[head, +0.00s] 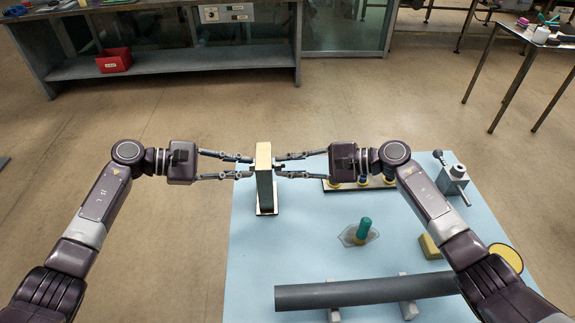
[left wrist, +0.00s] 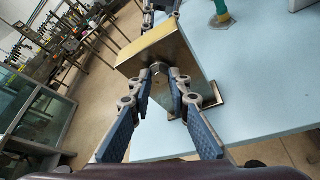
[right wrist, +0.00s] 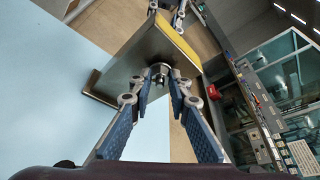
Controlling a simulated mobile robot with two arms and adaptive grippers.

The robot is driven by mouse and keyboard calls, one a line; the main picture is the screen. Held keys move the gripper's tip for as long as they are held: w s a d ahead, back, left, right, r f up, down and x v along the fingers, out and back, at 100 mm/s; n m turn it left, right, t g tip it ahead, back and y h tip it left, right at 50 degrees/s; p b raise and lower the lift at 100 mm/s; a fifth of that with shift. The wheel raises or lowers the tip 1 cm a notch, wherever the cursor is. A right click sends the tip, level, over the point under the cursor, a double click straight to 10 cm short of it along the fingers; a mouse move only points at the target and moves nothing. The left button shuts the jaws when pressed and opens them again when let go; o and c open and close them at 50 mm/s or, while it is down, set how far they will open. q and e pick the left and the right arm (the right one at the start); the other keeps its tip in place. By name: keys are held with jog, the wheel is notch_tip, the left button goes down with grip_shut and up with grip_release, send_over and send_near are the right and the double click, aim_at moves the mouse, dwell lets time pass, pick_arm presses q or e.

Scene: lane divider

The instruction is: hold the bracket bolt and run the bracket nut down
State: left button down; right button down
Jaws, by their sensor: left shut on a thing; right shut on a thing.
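The bracket (head: 265,188) is an upright metal plate block with a yellowish top, standing on a small foot near the table's far left edge. My left gripper (head: 246,166) is at its left face, shut on the bracket bolt; the bolt head (left wrist: 158,68) shows between the fingertips (left wrist: 165,78) in the left wrist view. My right gripper (head: 282,164) is at the opposite face, shut on the bracket nut (right wrist: 160,70), with its fingertips (right wrist: 161,80) on either side. The bolt's shank inside the bracket is hidden. Whether the nut touches the bracket face is unclear.
The blue table (head: 310,240) also holds a grey pipe (head: 360,292) on blocks, a green-handled item (head: 364,228), a yellow block (head: 430,246), a rack (head: 340,185) behind my right gripper and a grey clamp (head: 453,180). Table room is free in front of the bracket.

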jog(key=shift+a+m, duration=0.1)
jog(key=shift+m, duration=0.2)
jog(key=m+g, duration=0.2)
jog(key=m, duration=0.1)
jog(key=shift+w+r+g, duration=0.1)
jog(key=shift+w+g, duration=0.1)
jog(key=shift+g, duration=0.1)
jog(key=shift+w+m+g+h, duration=0.1)
jog(key=shift+m+g+h, duration=0.3)
jog(key=shift+m+g, duration=0.65)
jog(key=shift+m, duration=0.35)
jog(key=c, duration=1.8)
grip_release()
jog(key=v, duration=1.2)
